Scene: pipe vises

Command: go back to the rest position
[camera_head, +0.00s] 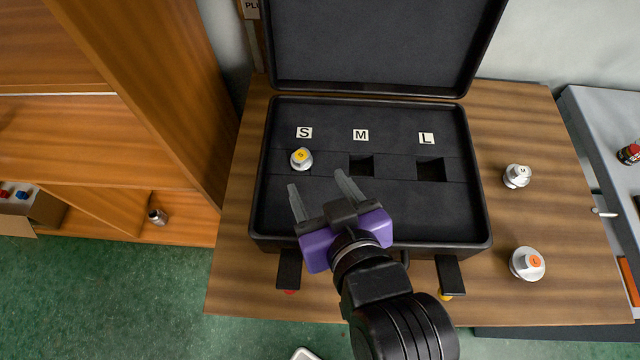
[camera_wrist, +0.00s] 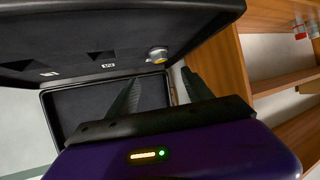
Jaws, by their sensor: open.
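My gripper (camera_head: 322,196) is purple with two grey fingers. It is open and empty, above the front left part of the open black case (camera_head: 375,225). In the wrist view the gripper (camera_wrist: 160,95) also shows spread fingers with nothing between them. A silver piece with a yellow top (camera_head: 301,158) sits at the slot marked S, just beyond the left fingertip in the head view. It also shows in the wrist view (camera_wrist: 157,54), apart from the fingers. The slots marked M (camera_head: 361,166) and L (camera_head: 431,170) are empty.
The case stands on a wooden table (camera_head: 240,270), its lid (camera_head: 375,45) raised at the back. Two silver pieces, one with a white top (camera_head: 517,176) and one with an orange top (camera_head: 527,264), stand right of the case. A wooden shelf (camera_head: 150,90) rises at the left.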

